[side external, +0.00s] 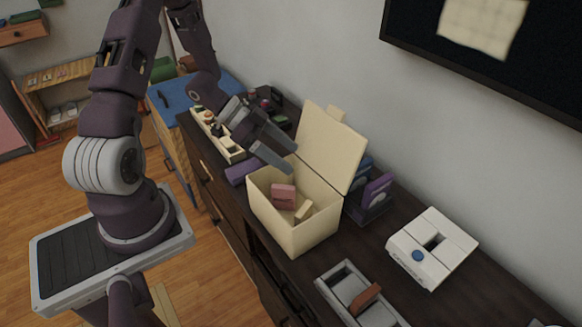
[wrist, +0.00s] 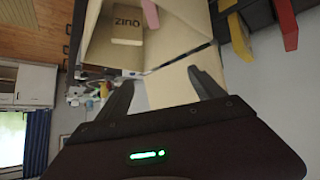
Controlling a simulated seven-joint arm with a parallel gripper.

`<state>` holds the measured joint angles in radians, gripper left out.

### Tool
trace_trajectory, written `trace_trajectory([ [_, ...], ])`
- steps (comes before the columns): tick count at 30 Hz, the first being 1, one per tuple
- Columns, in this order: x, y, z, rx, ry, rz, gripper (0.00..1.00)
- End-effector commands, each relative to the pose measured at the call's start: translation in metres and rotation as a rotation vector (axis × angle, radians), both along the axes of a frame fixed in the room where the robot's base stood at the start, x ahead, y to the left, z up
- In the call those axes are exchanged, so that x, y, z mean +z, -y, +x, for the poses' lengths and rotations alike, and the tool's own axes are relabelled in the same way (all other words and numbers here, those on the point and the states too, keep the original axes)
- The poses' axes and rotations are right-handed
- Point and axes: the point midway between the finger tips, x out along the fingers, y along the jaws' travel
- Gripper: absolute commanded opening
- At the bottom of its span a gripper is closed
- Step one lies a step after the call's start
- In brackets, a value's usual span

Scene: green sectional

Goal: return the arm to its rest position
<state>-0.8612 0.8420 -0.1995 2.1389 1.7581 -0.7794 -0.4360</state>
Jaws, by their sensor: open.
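My gripper (side external: 280,147) is open with nothing between its fingers. In the side external view it is above the far left rim of a cream box (side external: 291,233), whose lid (side external: 331,146) stands open at the back. A pink block (side external: 283,196) and a small cream block (side external: 304,211) show inside the box. In the wrist view my gripper (wrist: 162,88) has its two fingers spread apart, with part of the box (wrist: 178,28) beyond them. A block marked "zino" (wrist: 128,27) shows inside the box there.
The box stands on a dark cabinet (side external: 385,238). A purple block (side external: 242,172) lies left of it, near a cream tray (side external: 216,136) of small items. A purple item (side external: 378,190) stands right of the lid. A white device (side external: 432,246) and a grey tray (side external: 340,281) are further right.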

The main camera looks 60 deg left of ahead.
Motion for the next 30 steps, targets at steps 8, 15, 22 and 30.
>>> trace_trajectory([
  [8,0.109,-0.029,-0.010,0.646,-0.188,0.546,0.78],
  [15,0.206,0.034,-0.117,0.828,-0.238,0.494,0.78],
  [22,0.221,0.097,-0.187,0.703,-0.329,0.303,0.78],
  [30,0.221,0.101,-0.191,0.690,-0.338,0.290,0.78],
])
